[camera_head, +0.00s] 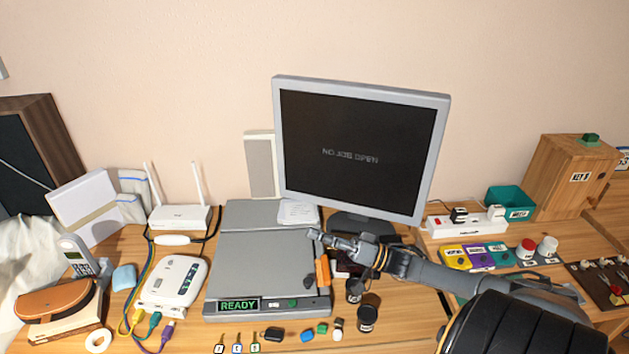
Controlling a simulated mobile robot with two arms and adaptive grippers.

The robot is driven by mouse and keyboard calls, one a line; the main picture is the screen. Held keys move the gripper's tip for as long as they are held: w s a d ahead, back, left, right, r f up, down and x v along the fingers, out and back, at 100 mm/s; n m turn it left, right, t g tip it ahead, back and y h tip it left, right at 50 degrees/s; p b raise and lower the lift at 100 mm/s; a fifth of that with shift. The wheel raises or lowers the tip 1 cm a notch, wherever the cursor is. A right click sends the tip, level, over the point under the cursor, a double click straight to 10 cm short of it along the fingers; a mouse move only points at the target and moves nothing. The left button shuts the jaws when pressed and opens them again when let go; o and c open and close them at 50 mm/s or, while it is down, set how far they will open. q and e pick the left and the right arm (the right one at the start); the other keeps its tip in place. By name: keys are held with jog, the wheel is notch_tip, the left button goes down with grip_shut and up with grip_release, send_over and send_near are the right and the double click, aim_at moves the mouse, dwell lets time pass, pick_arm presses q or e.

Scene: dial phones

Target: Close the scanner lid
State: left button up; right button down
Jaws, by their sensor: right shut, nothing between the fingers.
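The grey scanner (217,308) sits on the desk left of the monitor's stand. A green "READY" shows on its front panel. Its grey lid (258,256) appears to lie flat over the body; I see no raised edge or glass. My right gripper (314,235) is shut and empty. It is over the lid's right side, just below a white paper (298,213) near the back. I cannot tell if it touches the lid. My left gripper is not in view.
A monitor (358,150) stands behind my right arm. An orange item (322,270) and dark jars (367,318) are close to the scanner's right side. Small keys and coloured pieces lie along the front. A white router (180,217) and a white phone base (174,281) stand left.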

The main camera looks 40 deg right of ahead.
jog(key=shift+s, duration=0.1)
jog(key=v, duration=1.2)
